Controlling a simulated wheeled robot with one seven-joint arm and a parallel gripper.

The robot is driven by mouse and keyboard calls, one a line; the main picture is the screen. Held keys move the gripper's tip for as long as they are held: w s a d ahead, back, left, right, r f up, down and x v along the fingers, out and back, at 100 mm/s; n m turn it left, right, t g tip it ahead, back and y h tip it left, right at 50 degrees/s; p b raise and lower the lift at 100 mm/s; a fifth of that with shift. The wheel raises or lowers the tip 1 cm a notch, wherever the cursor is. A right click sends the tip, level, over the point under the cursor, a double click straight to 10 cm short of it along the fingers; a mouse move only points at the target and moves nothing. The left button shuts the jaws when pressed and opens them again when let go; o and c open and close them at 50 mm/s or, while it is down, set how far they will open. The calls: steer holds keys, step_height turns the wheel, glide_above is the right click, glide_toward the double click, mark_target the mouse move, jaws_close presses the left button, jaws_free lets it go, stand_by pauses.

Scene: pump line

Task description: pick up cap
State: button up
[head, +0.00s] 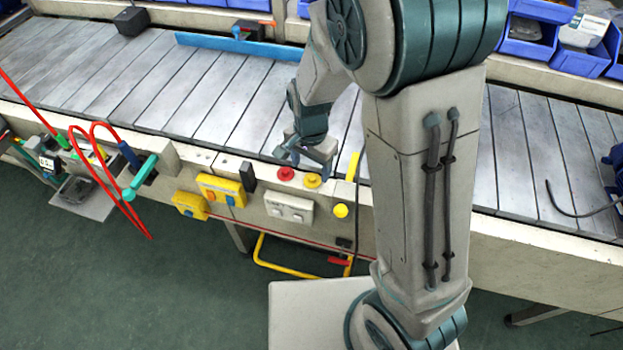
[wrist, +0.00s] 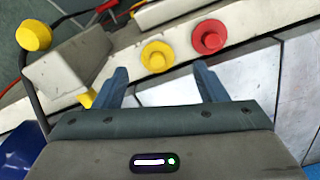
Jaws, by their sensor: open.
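A yellow round cap-like piece (head: 312,181) sits on the pale front rail of the conveyor, with a red one (head: 285,174) just left of it. In the wrist view the yellow piece (wrist: 157,56) lies ahead of the gap between my fingertips, and the red piece (wrist: 209,36) is up and to the right. I cannot tell which of them is the cap. My gripper (head: 308,152) is over the conveyor's front edge, close to both pieces. Its two blue fingers (wrist: 161,72) are spread apart with nothing between them.
A yellow knob (head: 340,210) is on the rail's front face, near a pale socket box (head: 289,207) and a yellow box (head: 221,190). A black block (head: 248,176) stands left of the red piece. Red hoses (head: 95,150) hang at left. The slatted conveyor (head: 190,90) is mostly clear.

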mark_target(312, 177)
steer(key=shift+d+f, duration=0.2)
steer(key=shift+f, duration=1.75)
steer(key=c, duration=1)
steer(key=shift+c, duration=0.2)
steer(key=shift+r, duration=0.15)
